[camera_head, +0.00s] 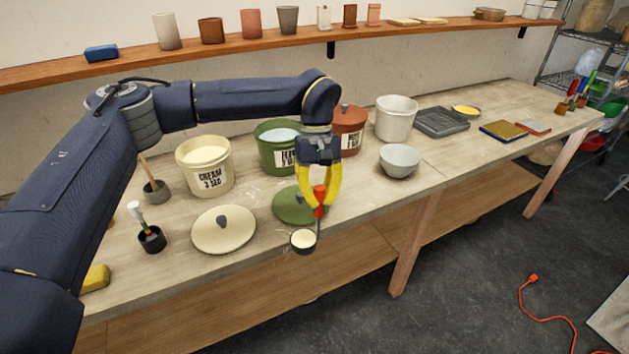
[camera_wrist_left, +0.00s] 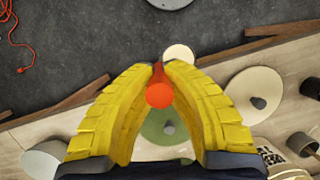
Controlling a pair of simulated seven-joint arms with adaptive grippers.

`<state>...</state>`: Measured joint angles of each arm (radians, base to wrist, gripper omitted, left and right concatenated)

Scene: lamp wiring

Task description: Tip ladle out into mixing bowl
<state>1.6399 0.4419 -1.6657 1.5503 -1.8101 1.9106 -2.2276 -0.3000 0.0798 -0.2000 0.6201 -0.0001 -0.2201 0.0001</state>
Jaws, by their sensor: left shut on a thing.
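The ladle (camera_head: 303,240) has a red handle and a dark cup filled with a cream-coloured substance. My left gripper (camera_head: 319,203) is shut on the red handle and holds the ladle upright over the front edge of the table, above the floor side. The ladle's cream-filled cup (camera_wrist_left: 179,54) also shows in the left wrist view, beyond the yellow fingers (camera_wrist_left: 158,75). A light grey mixing bowl (camera_head: 399,161) stands on the table to the right of the gripper, apart from it; its inside looks empty. My right gripper is not in view.
A cream bucket (camera_head: 205,170), a green bucket (camera_head: 268,146) and a lidded red-brown bucket (camera_head: 348,130) stand behind the gripper. A cream lid (camera_head: 223,230) and a green lid (camera_head: 292,207) lie in front. A white bucket (camera_head: 396,118) stands behind the bowl.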

